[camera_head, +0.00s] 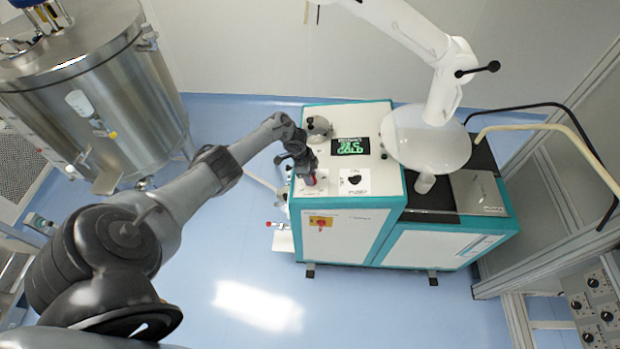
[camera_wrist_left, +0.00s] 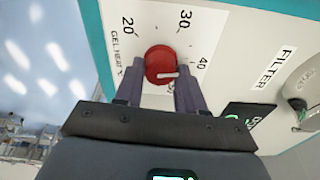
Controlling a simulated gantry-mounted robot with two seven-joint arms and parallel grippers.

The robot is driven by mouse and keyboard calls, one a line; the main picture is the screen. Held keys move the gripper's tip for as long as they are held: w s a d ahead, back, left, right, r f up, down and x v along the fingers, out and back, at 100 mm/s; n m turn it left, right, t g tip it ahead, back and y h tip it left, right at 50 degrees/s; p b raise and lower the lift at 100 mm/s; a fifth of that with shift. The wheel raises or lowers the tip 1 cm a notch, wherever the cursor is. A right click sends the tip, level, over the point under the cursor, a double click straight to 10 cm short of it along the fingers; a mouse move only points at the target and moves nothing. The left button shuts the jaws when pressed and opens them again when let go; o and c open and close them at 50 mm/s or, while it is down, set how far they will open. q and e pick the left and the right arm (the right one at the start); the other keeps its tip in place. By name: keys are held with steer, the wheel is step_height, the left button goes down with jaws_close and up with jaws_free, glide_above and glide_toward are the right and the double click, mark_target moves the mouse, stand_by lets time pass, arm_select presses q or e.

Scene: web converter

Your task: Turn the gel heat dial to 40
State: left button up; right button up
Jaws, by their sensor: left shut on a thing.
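The gel heat dial (camera_wrist_left: 160,62) is a round red knob with a white pointer line on a white scale panel (camera_wrist_left: 215,22). In the left wrist view the scale shows 20, 30 and 40, and another mark partly hidden behind the finger. The pointer line lies toward the right, slightly below the 40 mark. My left gripper (camera_wrist_left: 158,84) is shut on the dial, one purple finger at each side. In the head view my left gripper (camera_head: 309,177) reaches down onto the machine's top, and only a little red of the dial shows. My right gripper is out of view.
The teal and white machine (camera_head: 340,235) carries a dark display (camera_head: 350,146) with green characters, a black switch (camera_head: 356,181) and a red-yellow switch (camera_head: 320,222). A white jointed arm (camera_head: 440,75) hangs at right. A steel tank (camera_head: 100,90) stands at left. Blue floor in front is clear.

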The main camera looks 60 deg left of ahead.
arm_select(q)
steer(key=shift+m+b, duration=0.4)
steer(key=shift+m, duration=0.4)
steer(key=o, duration=1.1)
steer(key=shift+c, duration=0.2)
steer(key=shift+s+a+r, duration=0.1)
steer(key=shift+r, duration=0.45)
steer(key=p+v, duration=0.1)
steer(key=v, duration=0.8)
steer(key=shift+r+p, duration=0.35)
